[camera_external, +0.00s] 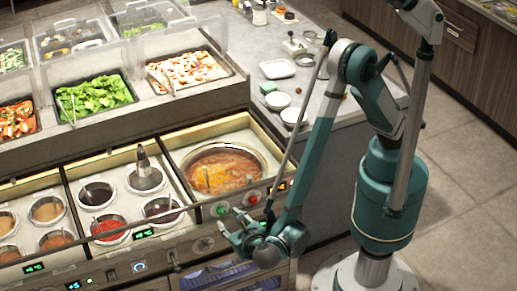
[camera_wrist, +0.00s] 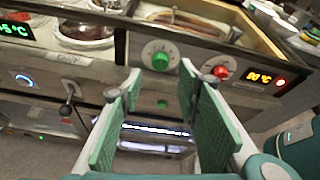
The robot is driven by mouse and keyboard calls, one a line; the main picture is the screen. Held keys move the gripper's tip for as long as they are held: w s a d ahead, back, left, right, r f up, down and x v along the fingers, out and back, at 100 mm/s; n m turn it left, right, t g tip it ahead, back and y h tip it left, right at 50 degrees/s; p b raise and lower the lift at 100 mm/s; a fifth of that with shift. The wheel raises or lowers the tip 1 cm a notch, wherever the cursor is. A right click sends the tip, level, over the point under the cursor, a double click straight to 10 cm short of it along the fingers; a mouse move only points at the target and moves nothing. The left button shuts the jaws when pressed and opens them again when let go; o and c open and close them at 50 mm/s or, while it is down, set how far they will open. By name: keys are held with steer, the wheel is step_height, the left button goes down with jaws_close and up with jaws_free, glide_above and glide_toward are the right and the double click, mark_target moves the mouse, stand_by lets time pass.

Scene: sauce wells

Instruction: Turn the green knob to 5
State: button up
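The green knob (camera_wrist: 160,60) sits on a pale round dial with marks, on the front panel of the counter. In the outside view the green knob (camera_external: 221,210) shows small, just above my gripper (camera_external: 243,232). In the wrist view my gripper (camera_wrist: 158,105) is open, with its two green-padded fingers spread and nothing between them. The knob is ahead of the fingers, between their lines and apart from them. The number the knob points to is too small to read.
A red knob (camera_wrist: 221,72) is close to the right of the green one, beside an orange display (camera_wrist: 259,77). A metal lever (camera_wrist: 68,88) juts out at the left. The large soup well (camera_external: 220,170) and sauce wells (camera_external: 98,193) lie above the panel.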

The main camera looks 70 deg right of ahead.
mark_target(223, 214)
steer(key=shift+b+x, duration=0.55)
steer(key=shift+x, duration=2.5)
steer(key=c, duration=0.9)
